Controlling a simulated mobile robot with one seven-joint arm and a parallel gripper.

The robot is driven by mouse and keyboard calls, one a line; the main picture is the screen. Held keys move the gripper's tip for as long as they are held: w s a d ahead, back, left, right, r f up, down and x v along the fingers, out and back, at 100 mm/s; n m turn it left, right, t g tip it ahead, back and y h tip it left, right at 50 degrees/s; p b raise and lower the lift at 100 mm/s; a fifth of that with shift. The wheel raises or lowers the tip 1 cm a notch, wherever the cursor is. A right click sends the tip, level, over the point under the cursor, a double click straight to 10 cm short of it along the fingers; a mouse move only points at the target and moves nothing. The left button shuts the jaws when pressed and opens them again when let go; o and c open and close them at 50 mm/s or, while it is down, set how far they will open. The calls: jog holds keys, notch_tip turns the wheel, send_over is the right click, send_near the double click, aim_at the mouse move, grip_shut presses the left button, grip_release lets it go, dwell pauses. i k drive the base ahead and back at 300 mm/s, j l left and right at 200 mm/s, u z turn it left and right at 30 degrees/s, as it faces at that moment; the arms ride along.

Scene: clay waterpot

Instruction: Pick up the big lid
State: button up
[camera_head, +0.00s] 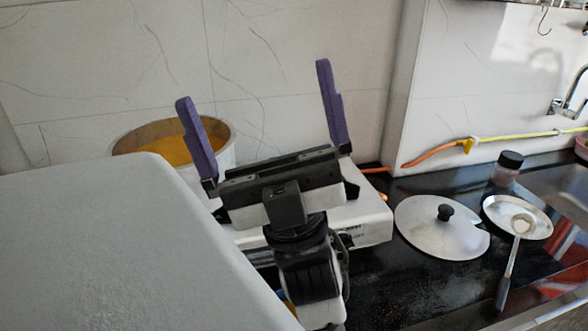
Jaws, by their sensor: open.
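The big lid (424,229) is a flat, silver-grey disc with a black knob (445,212) in its middle. It lies on the dark countertop at the right, with its right edge close to a ladle. My gripper (254,112) has two purple fingers spread wide apart, with nothing between them. It points up towards the tiled wall, to the left of the lid and well apart from it. The lid is in full view.
A metal ladle (508,269) lies across a small plate (534,226) right of the lid. A dark-capped jar (506,168) stands behind. An orange-yellow hose (512,139) runs along the wall. A round pot (222,146) stands behind my gripper. A large pale surface (130,245) fills the lower left.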

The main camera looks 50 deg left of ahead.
aim_at(437, 216)
jog(key=k+l, duration=0.2)
jog(key=k, duration=0.15)
jog(key=k+l+u, duration=0.1)
jog(key=k+u, duration=0.4)
jog(key=u, duration=1.25)
jog(key=l, duration=0.5)
jog(key=i+l, duration=0.15)
jog(key=l, duration=0.9)
jog(key=i+l, duration=0.15)
jog(key=l, duration=0.85)
jog(key=i+l+z, duration=0.1)
jog(key=l, duration=0.4)
